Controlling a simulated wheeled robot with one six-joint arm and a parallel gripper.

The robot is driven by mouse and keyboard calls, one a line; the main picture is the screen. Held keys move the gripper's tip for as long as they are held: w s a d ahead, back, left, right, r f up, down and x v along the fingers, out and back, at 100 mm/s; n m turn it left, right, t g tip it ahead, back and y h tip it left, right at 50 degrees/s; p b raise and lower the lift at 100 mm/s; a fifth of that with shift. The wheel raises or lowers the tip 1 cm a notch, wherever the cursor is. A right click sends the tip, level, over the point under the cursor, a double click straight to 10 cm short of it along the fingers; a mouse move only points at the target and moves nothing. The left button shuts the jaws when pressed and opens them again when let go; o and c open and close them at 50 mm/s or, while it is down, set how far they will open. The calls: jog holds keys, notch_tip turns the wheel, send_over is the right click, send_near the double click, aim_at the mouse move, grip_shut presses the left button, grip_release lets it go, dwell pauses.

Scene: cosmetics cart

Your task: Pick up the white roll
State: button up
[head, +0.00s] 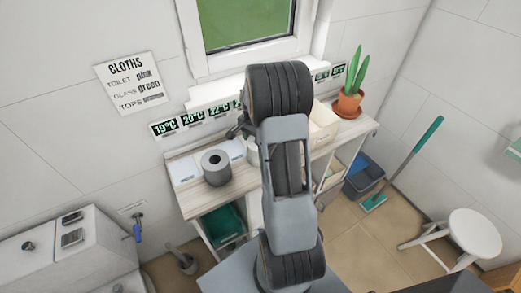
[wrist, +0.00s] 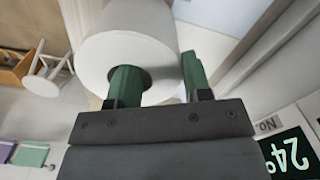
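The white roll (wrist: 140,35) fills the upper middle of the wrist view, with the dark opening of its core facing my gripper. My gripper (wrist: 160,80) straddles the roll's wall: one green finger reaches into the core and the other is along the outer side. The fingers are apart, and a dark gap shows beside the finger in the core; I cannot tell whether the outer finger touches.
A grey roll (head: 216,168) stands on the left part of the cart top (head: 194,203). Temperature labels (head: 193,121) line the wall behind. A potted plant (head: 349,104) stands at the right end. A bin (head: 364,178), a squeegee (head: 406,163) and a white stool (head: 474,233) are to the right.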

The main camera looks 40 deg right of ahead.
grip_shut()
jog(key=shift+r, duration=0.15)
